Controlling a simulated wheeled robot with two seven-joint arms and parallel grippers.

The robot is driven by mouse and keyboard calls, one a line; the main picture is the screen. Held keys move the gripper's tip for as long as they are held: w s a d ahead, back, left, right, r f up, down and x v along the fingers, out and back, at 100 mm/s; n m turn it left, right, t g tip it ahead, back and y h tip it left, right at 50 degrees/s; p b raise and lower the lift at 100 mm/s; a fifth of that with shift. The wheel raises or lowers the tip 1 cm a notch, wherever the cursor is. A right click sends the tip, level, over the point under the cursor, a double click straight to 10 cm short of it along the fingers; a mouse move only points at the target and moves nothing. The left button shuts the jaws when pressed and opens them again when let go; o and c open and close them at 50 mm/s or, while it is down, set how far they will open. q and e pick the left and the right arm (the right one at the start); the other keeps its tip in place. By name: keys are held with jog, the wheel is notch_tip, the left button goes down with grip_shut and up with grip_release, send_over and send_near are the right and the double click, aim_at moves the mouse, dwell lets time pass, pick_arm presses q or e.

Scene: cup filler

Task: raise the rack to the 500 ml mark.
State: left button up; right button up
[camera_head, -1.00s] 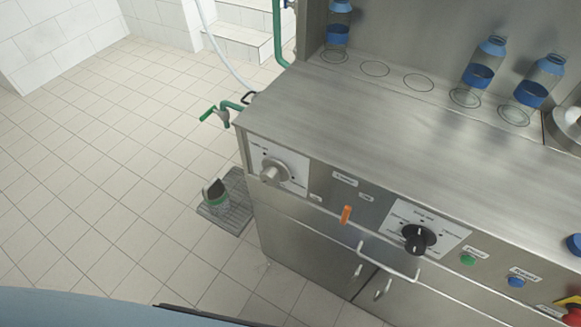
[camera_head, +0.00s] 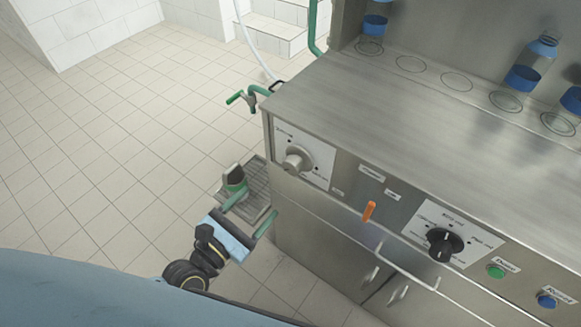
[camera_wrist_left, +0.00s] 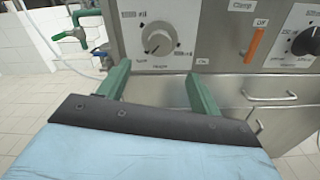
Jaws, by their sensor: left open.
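A round silver knob (camera_head: 297,158) sits on a white plate at the left end of the steel machine's front panel. It also shows in the left wrist view (camera_wrist_left: 158,40), with marks and small print around it; its exact setting is too small to tell. An orange lever (camera_head: 369,212) stands right of it, below small labels; it shows in the left wrist view (camera_wrist_left: 256,46) too. My left gripper (camera_head: 250,210) is open and empty, its green fingers apart in front of and below the knob, not touching it. I cannot make out the rack. My right gripper is not in view.
A black selector knob (camera_head: 444,243), a green button (camera_head: 496,271) and a blue button (camera_head: 546,301) lie further right. A bar handle (camera_head: 408,266) juts out below. A green-handled tap (camera_head: 247,98) sticks out at the left. Blue-banded bottles (camera_head: 531,62) stand on top.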

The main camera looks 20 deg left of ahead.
aim_at(290, 168)
pick_arm(q)
jog(key=x, duration=1.3)
jog(key=shift+w+r, duration=0.1)
jog(key=shift+w, duration=0.1)
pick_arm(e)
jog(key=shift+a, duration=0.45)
pick_arm(q)
jog(key=c, duration=1)
jog(key=shift+o, duration=0.2)
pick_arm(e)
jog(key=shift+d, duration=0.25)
